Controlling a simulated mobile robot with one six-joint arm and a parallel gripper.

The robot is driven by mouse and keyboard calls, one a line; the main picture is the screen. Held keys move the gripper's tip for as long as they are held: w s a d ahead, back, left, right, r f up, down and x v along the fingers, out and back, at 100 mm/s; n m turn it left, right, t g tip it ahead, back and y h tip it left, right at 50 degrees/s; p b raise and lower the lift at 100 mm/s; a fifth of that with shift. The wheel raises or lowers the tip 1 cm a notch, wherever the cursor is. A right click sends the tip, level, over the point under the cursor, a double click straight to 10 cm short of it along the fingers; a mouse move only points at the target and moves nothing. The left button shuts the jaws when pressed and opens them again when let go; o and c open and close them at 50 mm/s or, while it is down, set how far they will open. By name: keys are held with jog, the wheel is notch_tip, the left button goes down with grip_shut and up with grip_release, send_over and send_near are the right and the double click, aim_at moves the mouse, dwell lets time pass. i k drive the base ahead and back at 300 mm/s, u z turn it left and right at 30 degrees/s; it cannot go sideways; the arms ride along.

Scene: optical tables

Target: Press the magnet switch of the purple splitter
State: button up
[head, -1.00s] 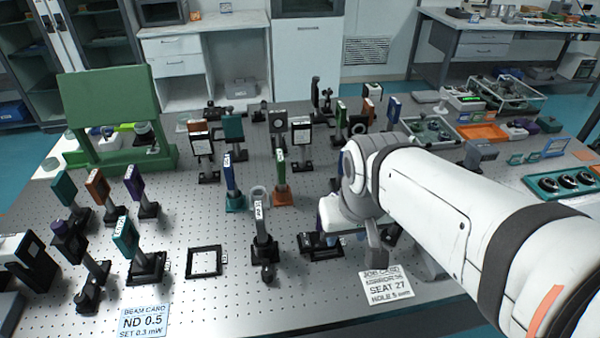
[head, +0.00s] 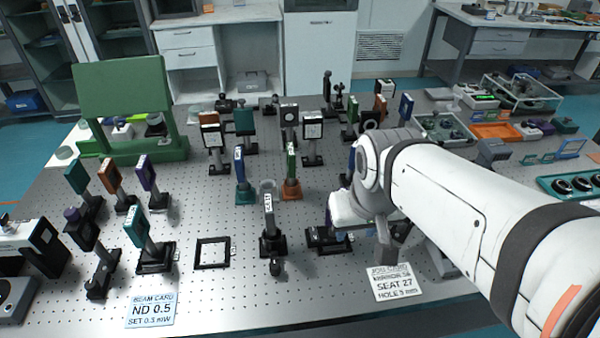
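A purple plate-shaped optic (head: 146,173) stands upright on a black post and base at the left of the table, beside an orange one and a teal one. It may be the purple splitter; I cannot make out a magnet switch on it. Another mount (head: 328,238) stands under my wrist, its upper part mostly hidden by the arm. My gripper (head: 388,245) is low over the right front of the table, just right of that mount and partly hidden behind my arm. Its fingers are not clear, and whether it touches anything cannot be told.
Several posts with optics crowd the table's middle. A black square frame (head: 212,253) lies flat at front. The job card (head: 394,283) lies below my wrist, the beam card (head: 152,309) at front left. A green stand (head: 125,105) rises at back left.

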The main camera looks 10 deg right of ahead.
aim_at(312, 230)
jog(key=z, duration=0.25)
jog(key=k, duration=1.1)
jog(key=u, duration=0.3)
jog(key=i, duration=0.5)
jog(key=z, duration=0.05)
